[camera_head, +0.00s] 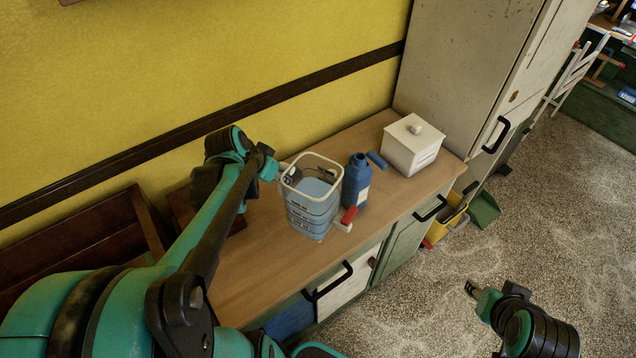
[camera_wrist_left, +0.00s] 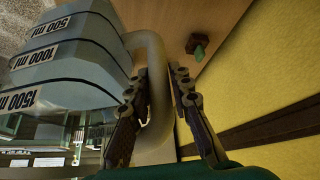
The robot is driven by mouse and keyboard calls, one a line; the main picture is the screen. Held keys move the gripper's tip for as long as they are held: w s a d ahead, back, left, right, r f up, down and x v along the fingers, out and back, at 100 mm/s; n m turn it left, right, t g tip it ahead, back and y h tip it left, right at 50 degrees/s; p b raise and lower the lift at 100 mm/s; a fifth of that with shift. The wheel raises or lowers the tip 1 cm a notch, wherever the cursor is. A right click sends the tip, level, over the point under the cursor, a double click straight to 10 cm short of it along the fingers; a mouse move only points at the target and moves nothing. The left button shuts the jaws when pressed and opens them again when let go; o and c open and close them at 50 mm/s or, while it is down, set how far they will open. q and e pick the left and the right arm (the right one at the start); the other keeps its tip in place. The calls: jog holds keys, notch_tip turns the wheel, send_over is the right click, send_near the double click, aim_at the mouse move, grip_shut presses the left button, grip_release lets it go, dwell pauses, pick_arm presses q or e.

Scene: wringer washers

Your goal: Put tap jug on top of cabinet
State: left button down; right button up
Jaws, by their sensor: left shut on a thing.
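The tap jug (camera_head: 312,203) is a pale see-through jug with blue-grey bands, upright over the wooden cabinet top. A red and white piece (camera_head: 347,218) shows at its lower right side, which looks like its tap. In the left wrist view the jug (camera_wrist_left: 62,55) shows its ml marks, and its pale handle (camera_wrist_left: 155,85) runs between my fingers. My left gripper (camera_head: 277,170) is shut on the handle; it also shows in the left wrist view (camera_wrist_left: 160,95). I cannot tell if the jug's base touches the top. My right gripper (camera_head: 474,291) is over the floor, away from the cabinet.
A blue bottle (camera_head: 356,180) stands close at the jug's right, with a small blue piece (camera_head: 376,159) behind it. A white lidded box (camera_head: 411,146) is farther right, before a tall cream cupboard (camera_head: 465,70). The wooden top (camera_head: 262,270) is bare in front.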

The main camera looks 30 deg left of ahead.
pick_arm(q)
jog(key=a+f+b, duration=0.4)
jog(key=a+f, duration=0.6)
jog(key=a, duration=0.1)
jog(key=shift+f+b, duration=0.2)
jog(key=shift+b, duration=0.2)
jog(key=shift+s, duration=0.1)
jog(key=shift+f, duration=0.15)
jog(key=c, duration=1.6)
grip_release()
jog(key=shift+o, duration=1.2)
